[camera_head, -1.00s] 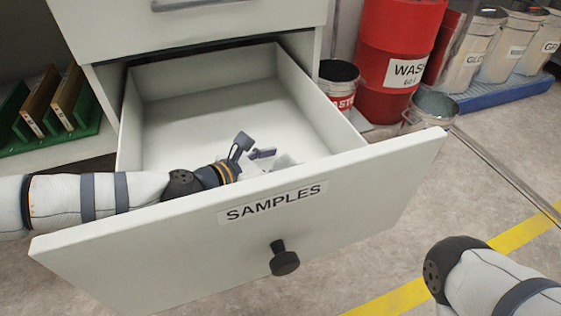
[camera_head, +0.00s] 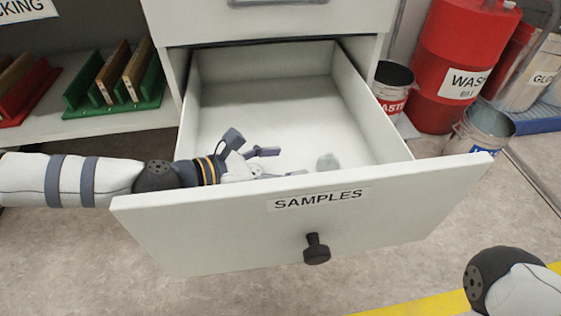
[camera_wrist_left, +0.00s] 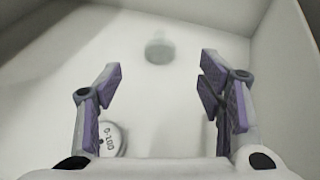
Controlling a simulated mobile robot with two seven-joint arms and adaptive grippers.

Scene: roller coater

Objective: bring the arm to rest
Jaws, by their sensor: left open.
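The drawer marked SAMPLES (camera_head: 240,230) stands open. In the left wrist view this object (camera_wrist_left: 160,48) lies beyond the fingertips. My right arm shows at the lower right, with its gripper out of view.
Green (camera_head: 120,100) and red (camera_head: 28,92) racks stand at left. Buckets (camera_head: 484,135) and a red drum (camera_head: 455,60) stand at right. Much of the drawer floor is clear.

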